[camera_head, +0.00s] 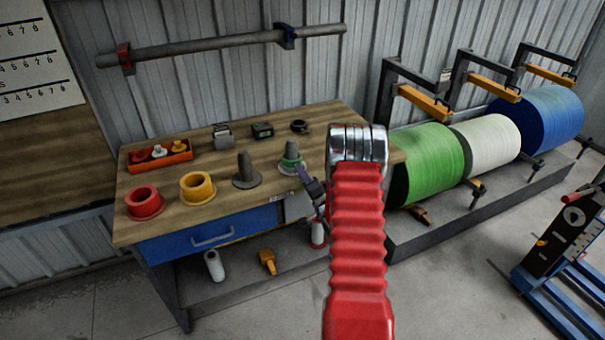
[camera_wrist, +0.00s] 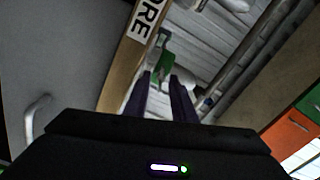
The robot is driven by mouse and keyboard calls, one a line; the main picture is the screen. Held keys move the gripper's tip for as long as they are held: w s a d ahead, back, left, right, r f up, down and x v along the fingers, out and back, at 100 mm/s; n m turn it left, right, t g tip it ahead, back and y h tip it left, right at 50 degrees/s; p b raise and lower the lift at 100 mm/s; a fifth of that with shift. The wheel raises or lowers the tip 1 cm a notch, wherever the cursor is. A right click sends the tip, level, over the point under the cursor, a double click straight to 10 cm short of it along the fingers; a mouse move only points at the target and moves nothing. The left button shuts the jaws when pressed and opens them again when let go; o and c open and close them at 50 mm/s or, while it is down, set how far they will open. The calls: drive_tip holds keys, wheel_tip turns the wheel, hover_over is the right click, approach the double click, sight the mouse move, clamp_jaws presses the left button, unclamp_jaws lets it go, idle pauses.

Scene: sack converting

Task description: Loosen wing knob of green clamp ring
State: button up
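The green clamp ring (camera_head: 291,161) sits around a grey upright post with a flanged base, near the right end of the workbench top. In the wrist view a green part (camera_wrist: 166,56) shows just past my fingertips, roughly in line with the gap between them. I cannot clearly make out its wing knob. My gripper (camera_head: 302,170) is close beside the ring, on its right and near side. In the wrist view its two dark purple fingers (camera_wrist: 162,76) stand apart. I cannot tell whether they touch the green part.
On the workbench (camera_head: 222,147) stand a red ring (camera_head: 145,204), a yellow ring (camera_head: 197,188), another grey post (camera_head: 245,170) and an orange tray (camera_head: 158,157) of small parts. Green (camera_head: 428,163), white and blue rolls stand right. A wall-mounted bar (camera_head: 220,44) runs behind.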

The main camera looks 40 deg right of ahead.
drive_tip(key=shift+w+d, duration=0.15)
drive_tip(key=shift+w, duration=0.35)
drive_tip(key=shift+c, duration=0.5)
clamp_jaws()
drive_tip(key=shift+s+d, duration=0.15)
drive_tip(key=shift+d, duration=0.05)
drive_tip(key=shift+a, duration=0.25)
